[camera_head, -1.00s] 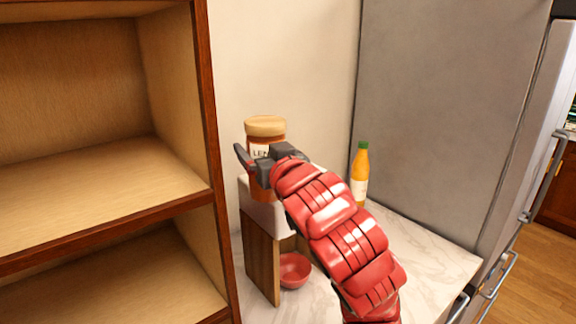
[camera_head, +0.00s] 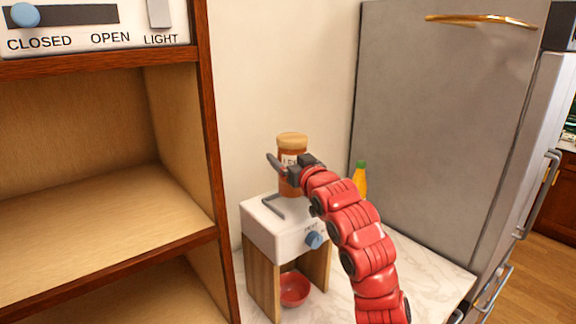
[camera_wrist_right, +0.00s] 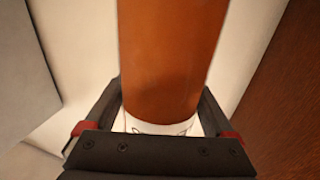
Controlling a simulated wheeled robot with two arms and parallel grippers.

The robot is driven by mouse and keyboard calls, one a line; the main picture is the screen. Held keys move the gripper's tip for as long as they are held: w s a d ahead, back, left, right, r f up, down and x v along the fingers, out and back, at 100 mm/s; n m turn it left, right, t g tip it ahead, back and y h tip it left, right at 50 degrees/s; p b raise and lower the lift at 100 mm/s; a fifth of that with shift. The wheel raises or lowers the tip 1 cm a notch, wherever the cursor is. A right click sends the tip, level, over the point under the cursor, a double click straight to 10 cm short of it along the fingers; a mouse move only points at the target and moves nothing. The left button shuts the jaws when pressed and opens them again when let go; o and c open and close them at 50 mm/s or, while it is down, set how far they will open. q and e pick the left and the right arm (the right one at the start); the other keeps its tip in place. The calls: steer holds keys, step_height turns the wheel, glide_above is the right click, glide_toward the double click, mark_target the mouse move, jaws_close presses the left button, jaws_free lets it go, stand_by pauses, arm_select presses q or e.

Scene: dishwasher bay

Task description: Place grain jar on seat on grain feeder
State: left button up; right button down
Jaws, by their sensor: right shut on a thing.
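The grain jar (camera_head: 291,180), orange-brown with a tan lid and a white label, is upright in my right gripper (camera_head: 291,165). The gripper is shut around its side. The right wrist view shows the jar's orange wall (camera_wrist_right: 170,60) between the two fingers (camera_wrist_right: 165,125). The grain feeder (camera_head: 262,228) is a white box on wooden legs with a blue knob. A grey angled bracket (camera_head: 270,208) shows on its top. The jar's base is over or behind the feeder's back right part; I cannot tell whether it touches. My left gripper is not in view.
A red bowl (camera_head: 294,289) sits under the feeder. An orange bottle with a green cap (camera_head: 361,178) stands behind my right arm. A wooden shelf unit (camera_head: 100,215) stands close on the left, and a grey fridge side (camera_head: 440,120) on the right. The marble counter's front right is clear.

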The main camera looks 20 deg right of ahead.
step_height(320, 180, down, 3)
steer(key=shift+w+r+p, duration=0.15)
steer(key=shift+r+p, duration=0.05)
steer(key=shift+p, duration=0.9)
steer(key=shift+f, duration=0.35)
steer(key=shift+f, duration=0.2)
jaws_free()
steer(key=shift+r, duration=0.1)
